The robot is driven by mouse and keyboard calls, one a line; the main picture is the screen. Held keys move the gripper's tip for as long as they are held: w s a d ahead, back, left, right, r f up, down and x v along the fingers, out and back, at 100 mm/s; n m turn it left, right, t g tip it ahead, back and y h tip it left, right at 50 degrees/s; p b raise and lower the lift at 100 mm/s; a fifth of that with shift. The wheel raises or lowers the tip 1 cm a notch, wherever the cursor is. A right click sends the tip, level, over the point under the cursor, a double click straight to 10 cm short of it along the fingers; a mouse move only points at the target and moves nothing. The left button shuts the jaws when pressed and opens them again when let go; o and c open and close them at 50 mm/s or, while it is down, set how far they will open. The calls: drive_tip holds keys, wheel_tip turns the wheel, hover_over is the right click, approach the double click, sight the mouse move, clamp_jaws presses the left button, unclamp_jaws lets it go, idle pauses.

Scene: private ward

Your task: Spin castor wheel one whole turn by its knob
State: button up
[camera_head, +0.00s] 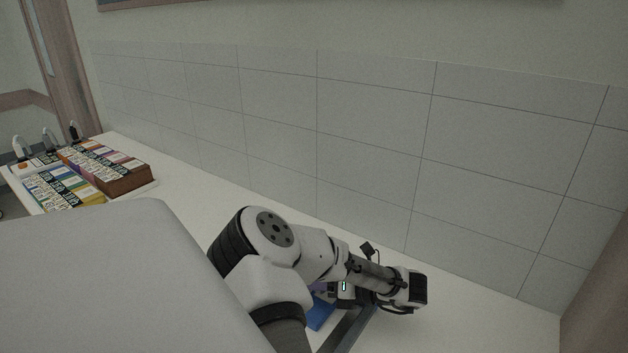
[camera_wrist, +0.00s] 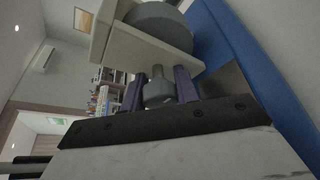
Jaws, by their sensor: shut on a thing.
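The castor wheel (camera_wrist: 165,18) is a grey disc in the upper part of the wrist view, set against a pale housing (camera_wrist: 140,45). A small grey knob (camera_wrist: 158,92) stands out below the wheel. My gripper (camera_wrist: 160,84) has its two purple fingers on either side of this knob and is shut on it. A blue base (camera_wrist: 235,60) lies along the right of the wheel. In the head view my arm hides the wheel and knob. Only a piece of the blue base (camera_head: 320,314) shows beside my arm.
The white counter (camera_head: 480,310) runs along a tiled wall (camera_head: 370,130) close behind my arm. Boxes of labelled items (camera_head: 105,170) stand at the counter's far left end. A large pale grey surface (camera_head: 120,270) fills the lower left. The counter right of my arm is clear.

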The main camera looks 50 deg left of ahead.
drive_tip(key=o, duration=1)
drive_tip(key=shift+d, duration=0.1)
drive_tip(key=b+v, duration=0.3)
drive_tip(key=v, duration=1)
drive_tip(key=shift+w+d+b, duration=0.2)
drive_tip(key=shift+d+b, duration=0.15)
drive_tip(key=shift+s, duration=0.1)
